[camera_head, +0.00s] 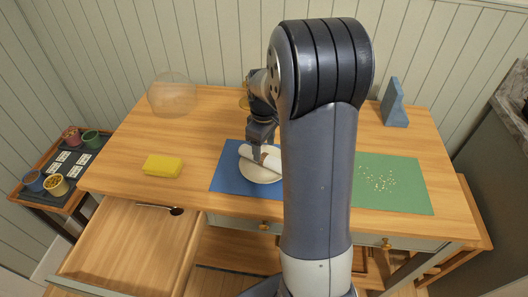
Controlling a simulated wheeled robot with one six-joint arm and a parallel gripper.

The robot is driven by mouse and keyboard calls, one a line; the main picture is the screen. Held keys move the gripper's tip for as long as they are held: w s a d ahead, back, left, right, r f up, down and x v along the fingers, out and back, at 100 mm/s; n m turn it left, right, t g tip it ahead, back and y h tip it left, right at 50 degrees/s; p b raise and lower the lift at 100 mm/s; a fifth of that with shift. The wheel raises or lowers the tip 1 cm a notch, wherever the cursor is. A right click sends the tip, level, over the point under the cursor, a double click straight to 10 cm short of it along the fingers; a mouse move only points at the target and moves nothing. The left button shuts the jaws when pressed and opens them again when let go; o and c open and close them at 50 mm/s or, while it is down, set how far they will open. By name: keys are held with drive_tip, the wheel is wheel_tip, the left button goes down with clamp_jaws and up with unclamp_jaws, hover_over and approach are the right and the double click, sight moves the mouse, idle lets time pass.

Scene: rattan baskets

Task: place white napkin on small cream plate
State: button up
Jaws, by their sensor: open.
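The small cream plate (258,175) lies on a blue mat (228,181) near the middle of the table; my arm hides its right side. A white napkin (271,161), looking rolled, lies across the plate, slanting down to the right, with its right end cut off by my arm. My gripper (259,153) points down at the napkin from above and behind. Its fingers are open at the napkin. I cannot tell whether they touch it.
A yellow sponge (163,166) lies left of the mat. A clear dome (172,95) stands at the back left, a blue bookend-like object (395,103) at the back right. A green mat (397,184) with crumbs lies right. An open drawer (130,240) juts out at front left.

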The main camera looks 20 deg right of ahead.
sight(264, 155)
wheel_tip(264, 155, up, 9)
idle(0.3)
drive_tip(key=shift+c, duration=0.4)
